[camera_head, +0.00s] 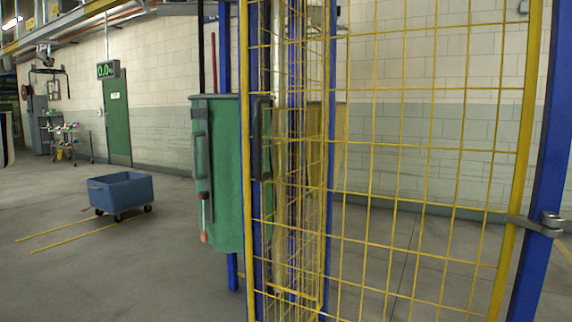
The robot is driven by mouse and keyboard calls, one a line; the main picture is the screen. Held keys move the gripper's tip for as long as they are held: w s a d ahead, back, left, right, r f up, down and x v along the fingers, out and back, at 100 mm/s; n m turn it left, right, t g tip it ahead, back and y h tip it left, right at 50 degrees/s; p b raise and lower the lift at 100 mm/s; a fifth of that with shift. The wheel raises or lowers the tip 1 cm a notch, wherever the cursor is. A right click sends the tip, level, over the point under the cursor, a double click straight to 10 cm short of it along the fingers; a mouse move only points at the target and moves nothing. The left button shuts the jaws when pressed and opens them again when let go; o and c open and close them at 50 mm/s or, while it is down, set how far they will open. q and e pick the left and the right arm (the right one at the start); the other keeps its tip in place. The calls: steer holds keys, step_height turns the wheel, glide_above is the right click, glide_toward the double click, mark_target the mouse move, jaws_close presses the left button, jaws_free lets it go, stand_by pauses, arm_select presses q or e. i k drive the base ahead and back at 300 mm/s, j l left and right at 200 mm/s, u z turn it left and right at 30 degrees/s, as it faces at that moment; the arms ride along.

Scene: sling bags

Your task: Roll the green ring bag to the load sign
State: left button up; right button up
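A large green bag (224,170) hangs upright near the middle of the head view, with dark strips or handles on its sides. Its right part is behind a yellow wire mesh panel (430,150). I cannot make out a ring on it. A red rod (214,62) rises above the bag. I see no sign that I can read as a load sign. A small lit green display (107,70) is on the far left wall. Neither of my grippers is in view.
Blue posts (548,150) and yellow mesh stand close on the right. A yellowish bag-like shape (338,130) is partly hidden behind the mesh. A blue wheeled tub (121,190) stands on the left floor, by yellow lines. A green door (117,120) is behind. Floor at front left is clear.

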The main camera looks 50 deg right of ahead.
mark_target(214, 138)
steer(key=z, duration=1.25)
steer(key=i+j+u, duration=0.1)
steer(key=i+j, duration=1)
steer(key=j, duration=0.15)
